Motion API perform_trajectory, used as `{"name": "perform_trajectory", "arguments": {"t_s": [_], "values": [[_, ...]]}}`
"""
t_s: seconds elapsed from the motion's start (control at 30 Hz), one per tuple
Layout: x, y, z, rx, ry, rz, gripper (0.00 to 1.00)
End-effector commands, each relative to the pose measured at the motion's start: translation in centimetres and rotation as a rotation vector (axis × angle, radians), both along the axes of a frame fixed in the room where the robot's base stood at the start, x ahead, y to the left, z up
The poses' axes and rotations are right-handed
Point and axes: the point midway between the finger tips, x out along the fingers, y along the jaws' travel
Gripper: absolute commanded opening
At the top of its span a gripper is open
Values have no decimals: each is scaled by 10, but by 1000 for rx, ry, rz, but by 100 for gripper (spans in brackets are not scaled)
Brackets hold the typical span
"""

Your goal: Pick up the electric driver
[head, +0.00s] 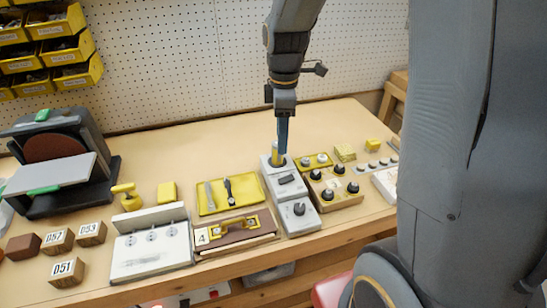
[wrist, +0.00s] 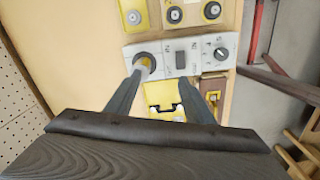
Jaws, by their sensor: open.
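In the wrist view my gripper (wrist: 170,84) is open, with the left finger close beside the rod and the right finger well apart. Nothing is visibly held; I cannot tell whether a finger touches the rod.
A yellow tray (head: 241,206) with two tools lies left of the box. A knob box (head: 345,197) stands close on its right. A sander (head: 60,160), numbered blocks (head: 67,271) and a white panel (head: 150,257) are farther left. A pegboard (head: 180,60) stands behind.

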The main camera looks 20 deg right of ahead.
Motion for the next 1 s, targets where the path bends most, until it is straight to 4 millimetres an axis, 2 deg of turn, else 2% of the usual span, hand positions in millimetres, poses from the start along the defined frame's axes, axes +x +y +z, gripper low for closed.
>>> {"name": "perform_trajectory", "arguments": {"t_s": [0.1, 0.3, 0.43, 0.73, 1.0], "values": [[23, -3, -1, -4, 13, 208, 48], [42, -6, -1, -7, 25, 429, 48], [45, -6, -6, -7, 29, 469, 48], [43, -5, -34, -7, 30, 470, 48], [40, -5, -69, -7, 31, 469, 48]]}}
